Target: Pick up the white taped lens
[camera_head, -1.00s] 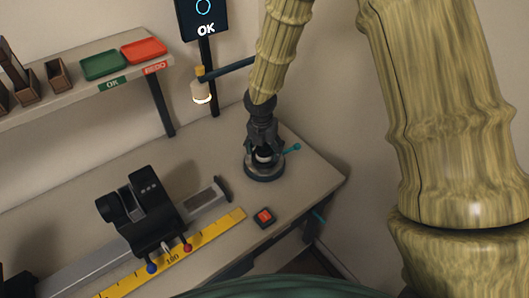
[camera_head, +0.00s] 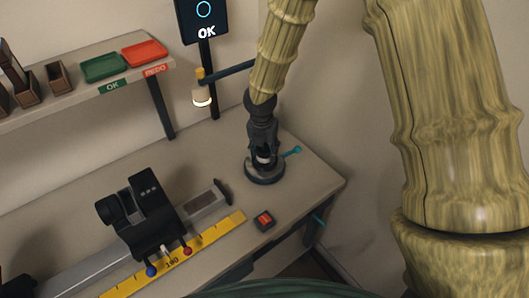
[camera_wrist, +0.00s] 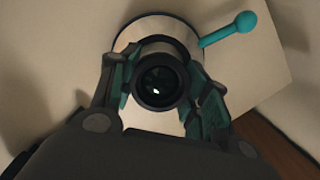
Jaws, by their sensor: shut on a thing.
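The lens (camera_wrist: 160,82) is a short cylinder with a dark rim and dark glass, seen end-on in the wrist view. In the head view a white band on the lens (camera_head: 264,156) shows between my fingers. My gripper (camera_head: 264,155) points down over the round dark fixture (camera_head: 264,177) at the right of the bench. Its teal-padded fingers (camera_wrist: 163,88) are shut on the lens from both sides. The lens is at the fixture; I cannot tell whether it is clear of it. A teal lever (camera_head: 292,151) sticks out from the fixture.
A black carriage (camera_head: 140,215) on a rail stands left, beside a yellow ruler (camera_head: 172,262). A red button box (camera_head: 264,221) is in front. A shelf holds a green tray (camera_head: 104,67) and a red tray (camera_head: 144,53). A lamp (camera_head: 202,94) and an OK screen (camera_head: 205,18) stand behind.

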